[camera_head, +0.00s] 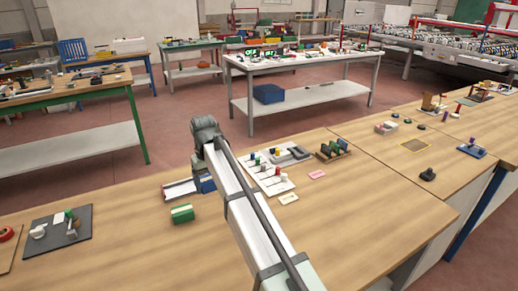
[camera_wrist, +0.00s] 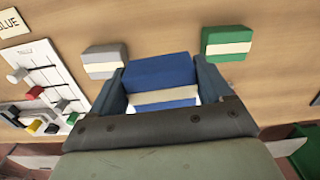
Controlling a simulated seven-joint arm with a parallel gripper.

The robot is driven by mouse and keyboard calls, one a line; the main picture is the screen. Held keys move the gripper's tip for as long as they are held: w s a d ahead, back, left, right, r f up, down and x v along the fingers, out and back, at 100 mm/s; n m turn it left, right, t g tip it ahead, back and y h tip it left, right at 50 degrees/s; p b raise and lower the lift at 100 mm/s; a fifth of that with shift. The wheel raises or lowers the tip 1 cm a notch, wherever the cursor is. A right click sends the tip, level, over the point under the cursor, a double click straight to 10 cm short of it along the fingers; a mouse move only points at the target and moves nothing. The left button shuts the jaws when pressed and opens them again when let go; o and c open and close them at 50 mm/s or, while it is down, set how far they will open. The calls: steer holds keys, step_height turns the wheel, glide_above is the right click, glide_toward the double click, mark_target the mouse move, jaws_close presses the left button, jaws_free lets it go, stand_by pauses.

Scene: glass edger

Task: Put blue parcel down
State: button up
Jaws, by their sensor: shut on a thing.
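The blue parcel (camera_wrist: 160,72), a blue block with a cream band, sits between the two fingers of my gripper (camera_wrist: 161,82) in the wrist view. The fingers are shut on its sides. A little of the blue parcel (camera_head: 208,185) shows beside my arm in the head view, close to the wooden bench; I cannot tell whether it touches the top. My gripper is mostly hidden there behind my own arm. A cream card reading "BLUE" (camera_wrist: 13,23) lies at the upper left of the wrist view.
A green parcel (camera_wrist: 228,42) lies right of the blue one and a grey parcel (camera_wrist: 103,60) left of it. The green parcel (camera_head: 182,213) also shows in the head view. A white board with pegs (camera_wrist: 40,85) lies farther left. Bare bench (camera_head: 130,225) is open around the green parcel.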

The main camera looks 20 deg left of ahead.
mark_target(219, 235)
steer(key=shift+w+a+r, duration=0.1)
steer(key=shift+w+r, duration=0.05)
steer(key=s+d+f+m, duration=0.1)
steer(key=s+d+f, duration=0.1)
steer(key=s+d, duration=0.25)
steer(key=w+d+f+m, duration=0.1)
steer(key=d, duration=0.7)
steer(key=w+d+f+m, duration=0.1)
steer(key=w+d+f, duration=0.1)
steer(key=d, duration=0.6)
steer(key=w+d+f+m, duration=0.1)
steer(key=w+d, duration=0.1)
steer(key=d, duration=0.6)
steer(key=shift+w+f+m, duration=0.25)
steer(key=shift+f+m, duration=0.05)
steer(key=shift+m, duration=0.1)
steer(key=w+d+m, duration=0.1)
steer(key=d, duration=0.7)
steer(key=d+f+m, duration=0.1)
steer(key=d+m, duration=0.1)
steer(key=d, duration=0.7)
steer(key=w+d+f+m, duration=0.1)
steer(key=d, duration=0.7)
steer(key=shift+w+d+f+m, duration=0.1)
steer(key=shift+w+d+m, duration=0.1)
steer(key=shift+w+m, duration=0.15)
